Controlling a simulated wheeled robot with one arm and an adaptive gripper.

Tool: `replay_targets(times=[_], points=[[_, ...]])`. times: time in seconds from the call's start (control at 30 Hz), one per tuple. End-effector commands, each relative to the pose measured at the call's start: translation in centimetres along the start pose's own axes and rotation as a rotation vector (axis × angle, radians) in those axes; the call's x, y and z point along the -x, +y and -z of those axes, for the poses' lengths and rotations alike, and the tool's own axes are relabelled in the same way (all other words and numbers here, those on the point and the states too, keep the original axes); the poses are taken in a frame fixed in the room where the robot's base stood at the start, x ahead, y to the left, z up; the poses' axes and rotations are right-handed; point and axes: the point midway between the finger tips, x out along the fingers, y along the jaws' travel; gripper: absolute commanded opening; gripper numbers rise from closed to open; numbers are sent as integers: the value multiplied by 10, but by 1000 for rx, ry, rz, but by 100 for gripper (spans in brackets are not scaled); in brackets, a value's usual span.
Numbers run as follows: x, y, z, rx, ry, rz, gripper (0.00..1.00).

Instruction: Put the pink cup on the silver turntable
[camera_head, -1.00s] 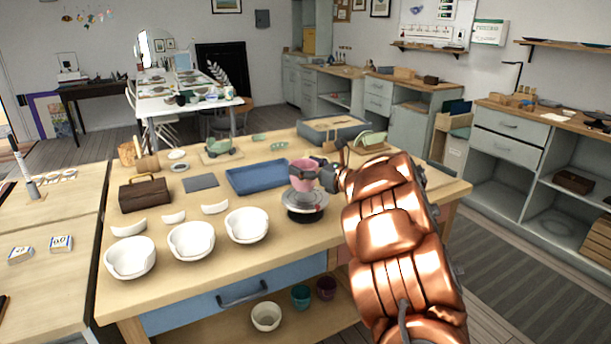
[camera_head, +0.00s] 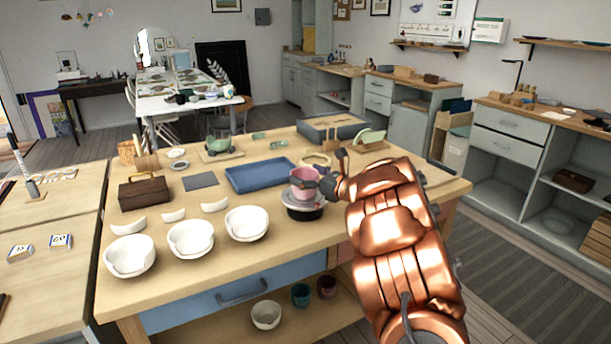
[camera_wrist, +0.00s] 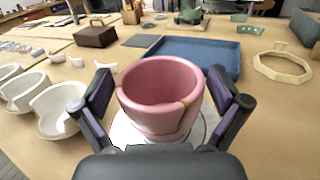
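The pink cup (camera_head: 304,184), with a gold seam on its side, stands upright and appears to rest on the silver turntable (camera_head: 318,206). In the wrist view the cup (camera_wrist: 160,88) is between the fingers of my gripper (camera_wrist: 160,95). The turntable's pale disc (camera_wrist: 124,134) shows around the cup's base. A narrow gap shows between each finger pad and the cup wall, so the fingers look open around it. In the head view my gripper (camera_head: 325,185) is at the cup's right side, and its fingertips are partly hidden.
A blue tray (camera_head: 262,188) lies just behind the turntable. Several white broken bowls (camera_head: 246,224) and shards stand to the left. A wooden box (camera_head: 145,193) is farther left, and a wooden ring frame (camera_wrist: 283,65) is at the right of the wrist view.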

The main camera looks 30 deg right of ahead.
Motion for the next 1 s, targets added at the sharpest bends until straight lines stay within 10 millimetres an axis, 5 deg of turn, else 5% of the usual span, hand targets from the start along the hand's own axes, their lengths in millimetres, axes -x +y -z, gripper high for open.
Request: replay_targets(times=[0.43,1.0], points=[[0,0,-6,-1,0,0,100],[96,-1,-3,3,0,3,100]])
